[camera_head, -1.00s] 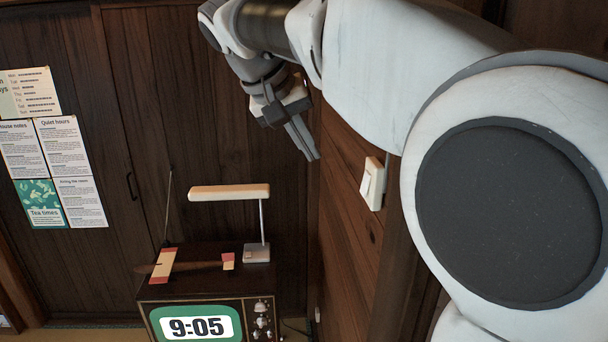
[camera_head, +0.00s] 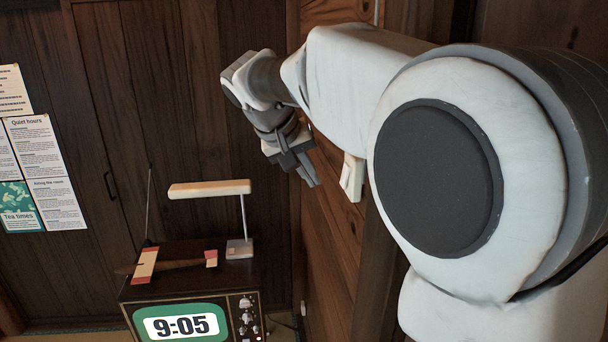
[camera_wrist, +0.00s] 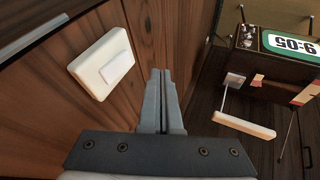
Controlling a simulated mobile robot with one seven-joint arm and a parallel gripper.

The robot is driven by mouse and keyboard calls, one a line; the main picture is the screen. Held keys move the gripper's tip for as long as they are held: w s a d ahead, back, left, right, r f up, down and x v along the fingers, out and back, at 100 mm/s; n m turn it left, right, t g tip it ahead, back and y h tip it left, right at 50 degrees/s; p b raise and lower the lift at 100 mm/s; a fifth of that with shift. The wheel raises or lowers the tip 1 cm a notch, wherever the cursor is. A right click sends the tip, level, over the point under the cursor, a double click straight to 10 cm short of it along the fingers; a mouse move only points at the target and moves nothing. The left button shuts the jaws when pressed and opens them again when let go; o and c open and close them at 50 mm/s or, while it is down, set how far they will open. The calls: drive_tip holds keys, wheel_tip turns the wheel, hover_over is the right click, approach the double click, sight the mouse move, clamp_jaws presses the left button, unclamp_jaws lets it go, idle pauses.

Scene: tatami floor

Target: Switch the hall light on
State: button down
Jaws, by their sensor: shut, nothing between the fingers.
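The light switch (camera_head: 352,178) is a cream plate on the wooden wall, partly covered by my arm in the head view. In the wrist view the switch (camera_wrist: 103,64) shows whole, with a raised rocker on its plate, to the left of my fingers. My gripper (camera_head: 312,184) is shut and empty, to the left of the switch in the head view. In the wrist view my gripper (camera_wrist: 160,75) has its fingers together, pointing along the wall, apart from the switch. I cannot tell which way the rocker is tilted.
A television (camera_head: 190,291) reading 9:05 stands below, with a white desk lamp (camera_head: 210,188) and a model plane (camera_head: 178,262) on top. Paper notices (camera_head: 58,190) hang on the dark wall at left. The space between my fingers and the switch looks clear.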

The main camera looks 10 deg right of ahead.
sight(345, 175)
drive_tip(key=shift+d+f, duration=0.1)
drive_tip(key=shift+d, duration=1.75)
drive_tip(key=shift+d+f+h+b, duration=0.15)
drive_tip(key=shift+d+h+b, duration=0.15)
drive_tip(key=shift+h, duration=0.2)
drive_tip(key=shift+r+p, duration=0.55)
drive_tip(key=shift+r, duration=0.25)
drive_tip(key=shift+a, duration=0.1)
